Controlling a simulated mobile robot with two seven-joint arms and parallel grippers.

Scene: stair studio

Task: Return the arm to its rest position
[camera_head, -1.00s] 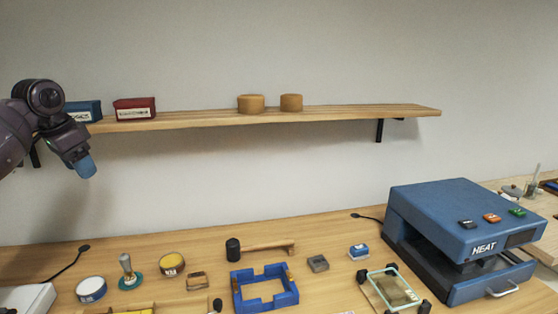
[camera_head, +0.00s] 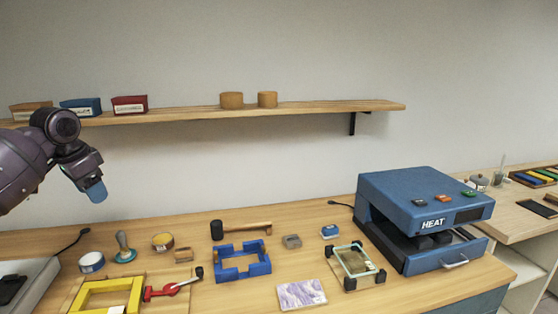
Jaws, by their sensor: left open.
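My left arm comes in from the left edge of the head view. Its gripper (camera_head: 96,191) points down and shows blue at the tip. It hangs in the air in front of the wall, below the shelf and above the left part of the workbench. Nothing is seen held in it. The gap between its fingers is not clearly visible from this angle. My right gripper is not in the picture.
A wooden shelf (camera_head: 330,109) with boxes and two round blocks runs along the wall. The workbench (camera_head: 240,300) holds a blue frame (camera_head: 262,268), a yellow frame (camera_head: 82,301), a mallet (camera_head: 217,230), a red clamp (camera_head: 160,293) and a blue heat press (camera_head: 415,195).

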